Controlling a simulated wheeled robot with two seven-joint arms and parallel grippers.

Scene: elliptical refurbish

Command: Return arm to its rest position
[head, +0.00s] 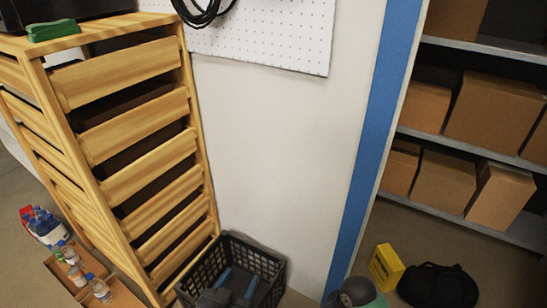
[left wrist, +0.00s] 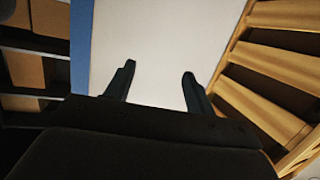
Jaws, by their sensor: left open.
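My left gripper (head: 239,278) shows low in the head view, in front of the black crate. Its two fingers point up and away and stand apart. In the left wrist view the same gripper (left wrist: 159,72) is open, with nothing between its fingers and the pale wall (left wrist: 155,30) beyond them. My right gripper is in neither view.
A black mesh crate (head: 272,264) stands by the wall. A wooden drawer rack (head: 135,135) rises to its left, with bottles in boxes (head: 82,278) beside it. A blue post (head: 378,130), shelves of cartons (head: 490,110), a yellow box (head: 386,266) and a black bag (head: 438,286) are right.

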